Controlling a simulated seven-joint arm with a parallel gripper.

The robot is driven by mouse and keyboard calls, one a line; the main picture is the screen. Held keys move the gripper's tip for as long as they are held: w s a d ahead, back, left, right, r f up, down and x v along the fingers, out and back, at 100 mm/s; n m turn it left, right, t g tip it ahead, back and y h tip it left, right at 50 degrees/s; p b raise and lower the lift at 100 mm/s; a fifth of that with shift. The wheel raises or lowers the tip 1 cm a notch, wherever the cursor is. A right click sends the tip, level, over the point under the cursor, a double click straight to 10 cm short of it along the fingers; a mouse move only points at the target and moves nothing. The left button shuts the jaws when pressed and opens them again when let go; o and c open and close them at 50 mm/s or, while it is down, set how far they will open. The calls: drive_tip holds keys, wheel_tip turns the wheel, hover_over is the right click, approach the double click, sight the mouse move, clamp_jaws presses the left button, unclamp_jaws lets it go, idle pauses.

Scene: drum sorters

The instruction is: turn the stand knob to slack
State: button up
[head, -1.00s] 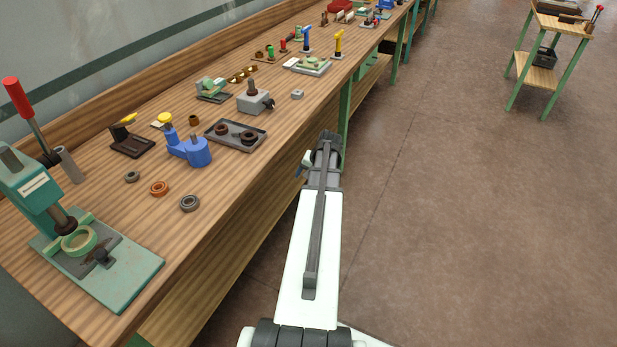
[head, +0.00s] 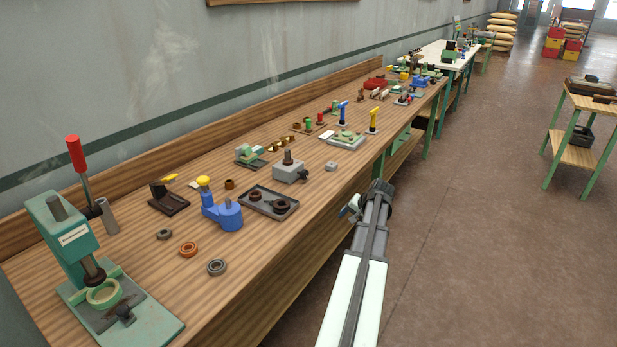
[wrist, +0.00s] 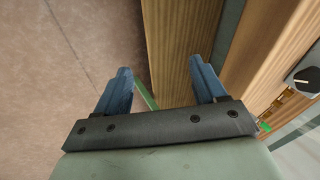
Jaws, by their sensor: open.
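A grey block stand (head: 288,173) with a dark upright post is on the wooden bench, left of my arm. A small dark knob (head: 304,175) sits on its right side. In the wrist view a dark round knob (wrist: 304,83) with a white mark shows on a grey body at the right edge; its setting is too small to read surely. My gripper (wrist: 160,82) is open and empty, its two blue fingers apart. In the head view my gripper (head: 352,207) is beside the bench's front edge, apart from the stand.
A dark tray (head: 254,204) with rings, a blue fixture (head: 223,213) with a yellow top and a green press (head: 72,240) stand nearer on the bench. A small white-grey block (head: 331,165) lies right of the stand. The floor (head: 480,240) right of my arm is clear.

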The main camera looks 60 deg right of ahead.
sight(306, 174)
drive_tip(key=w+d+r+m+t, duration=0.1)
drive_tip(key=w+r+m+t, duration=0.1)
drive_tip(key=w+r+m, duration=0.1)
drive_tip(key=w+d+r+m+t+y, duration=0.1)
drive_tip(key=w+d+r+m+t, duration=0.1)
drive_tip(key=r+m, duration=0.4)
drive_tip(key=w+d+r+m+t, duration=0.1)
drive_tip(key=w+r+m+t, duration=0.2)
drive_tip(key=m, duration=0.4)
drive_tip(key=shift+w+d+r+t+y, duration=0.15)
drive_tip(key=shift+w+r, duration=0.15)
drive_tip(key=shift+r, duration=0.3)
drive_tip(key=shift+w+d+r+t+y, duration=0.15)
drive_tip(key=shift+w+r, duration=0.1)
drive_tip(key=shift+r, duration=0.35)
drive_tip(key=shift+m, duration=1.2)
drive_tip(key=shift+w+f, duration=0.15)
drive_tip(key=shift+w, duration=0.2)
drive_tip(key=x, duration=1.3)
drive_tip(key=shift+c, duration=0.2)
drive_tip(key=c, duration=1)
